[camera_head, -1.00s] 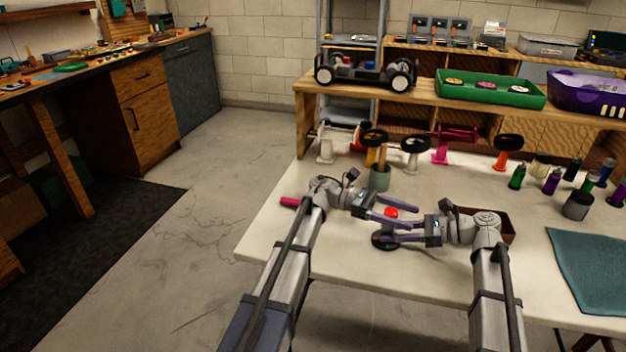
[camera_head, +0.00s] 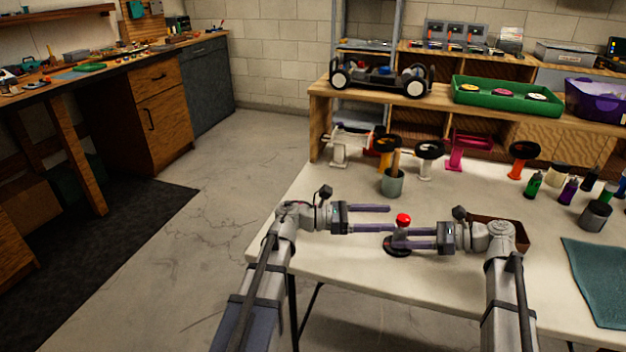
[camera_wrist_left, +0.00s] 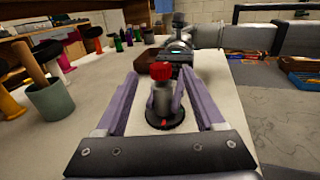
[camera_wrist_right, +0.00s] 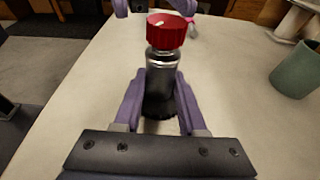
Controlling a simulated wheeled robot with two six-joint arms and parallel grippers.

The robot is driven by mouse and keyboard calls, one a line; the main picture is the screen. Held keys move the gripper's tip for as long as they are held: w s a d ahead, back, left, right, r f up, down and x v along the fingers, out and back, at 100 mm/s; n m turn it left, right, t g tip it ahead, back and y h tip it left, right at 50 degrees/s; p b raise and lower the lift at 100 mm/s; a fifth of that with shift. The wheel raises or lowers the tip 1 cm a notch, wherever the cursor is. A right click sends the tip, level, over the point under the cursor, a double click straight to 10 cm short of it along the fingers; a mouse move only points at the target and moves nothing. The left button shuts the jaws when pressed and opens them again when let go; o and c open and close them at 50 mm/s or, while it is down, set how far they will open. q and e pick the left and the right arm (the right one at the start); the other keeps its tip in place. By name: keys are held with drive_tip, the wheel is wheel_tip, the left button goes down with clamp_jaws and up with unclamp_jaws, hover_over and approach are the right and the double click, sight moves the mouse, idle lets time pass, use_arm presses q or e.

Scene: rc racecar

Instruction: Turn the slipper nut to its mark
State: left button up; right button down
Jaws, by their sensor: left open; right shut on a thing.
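The slipper nut is the red ribbed cap (camera_head: 403,219) on top of a grey metal post (camera_wrist_right: 162,68). A pale mark shows on its top in the right wrist view (camera_wrist_right: 165,32). The post stands upright on a round black base (camera_head: 397,251), which bears a small red mark in the left wrist view. My right gripper (camera_head: 394,238) is shut on the post below the nut. My left gripper (camera_head: 389,217) is open, to the left of the nut, with its fingers level and pointing towards it. In the left wrist view the nut (camera_wrist_left: 161,72) appears between the open fingers.
A grey cup (camera_head: 391,183) stands behind the left gripper. A brown tray (camera_head: 512,232) lies behind my right wrist. Wheels on coloured stands (camera_head: 429,150) line the back of the white table (camera_head: 350,270). Bottles and a teal mat (camera_head: 600,275) are at right.

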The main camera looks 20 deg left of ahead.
use_arm(q)
drive_tip(key=v, duration=0.3)
drive_tip(key=w+a+r+n+t+y, duration=0.1)
drive_tip(key=w+a+n+t+y, duration=0.4)
drive_tip(key=w+n+t+y, duration=0.35)
drive_tip(key=shift+w+a+f+n+t+y, duration=0.2)
drive_tip(key=shift+w+a+n+t+y, duration=0.4)
drive_tip(key=shift+a+n+y, duration=1.45)
drive_tip(key=shift+w+a+f+n+t+y, duration=0.2)
drive_tip(key=shift+w+a+n+t+y, duration=0.4)
drive_tip(key=shift+a+n+y, duration=1.4)
drive_tip(key=shift+w+a+f+n+t+y, duration=0.2)
drive_tip(key=shift+w+a+n+t+y, duration=0.4)
drive_tip(key=shift+a+n+y, duration=1.4)
drive_tip(key=shift+s+a+m, duration=0.2)
drive_tip(key=shift+a+m, duration=0.1)
drive_tip(key=shift+m, duration=0.1)
